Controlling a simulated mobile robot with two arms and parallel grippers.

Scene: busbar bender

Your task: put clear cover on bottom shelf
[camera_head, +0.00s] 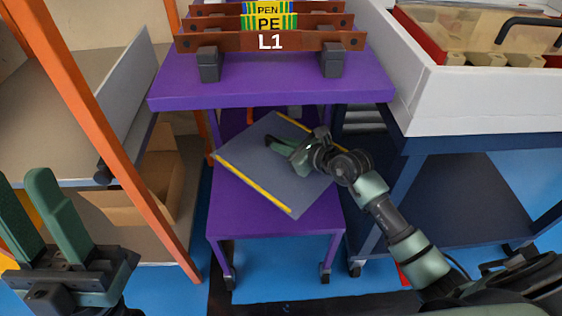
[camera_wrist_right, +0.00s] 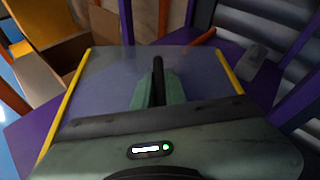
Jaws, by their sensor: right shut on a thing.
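The clear cover (camera_head: 265,160) is a see-through greyish sheet with yellow strips along two opposite edges. It lies turned at an angle over the purple bottom shelf (camera_head: 275,220), below the purple top shelf. My right gripper (camera_head: 275,145) is shut on the cover's handle, which my fingers mostly hide. In the right wrist view, the cover (camera_wrist_right: 105,80) spreads out beyond my right gripper (camera_wrist_right: 158,75), and a black handle end shows between the fingers. I cannot tell whether the cover touches the shelf. My left gripper (camera_head: 25,215) is open and empty at the lower left.
The purple top shelf (camera_head: 270,93) holds copper-coloured bars labelled L1 and PE on dark supports. An orange post (camera_head: 110,120) stands left of the cart, with a cardboard box (camera_head: 150,190) behind it. A dark blue cart (camera_head: 470,150) with a white tray stands at the right.

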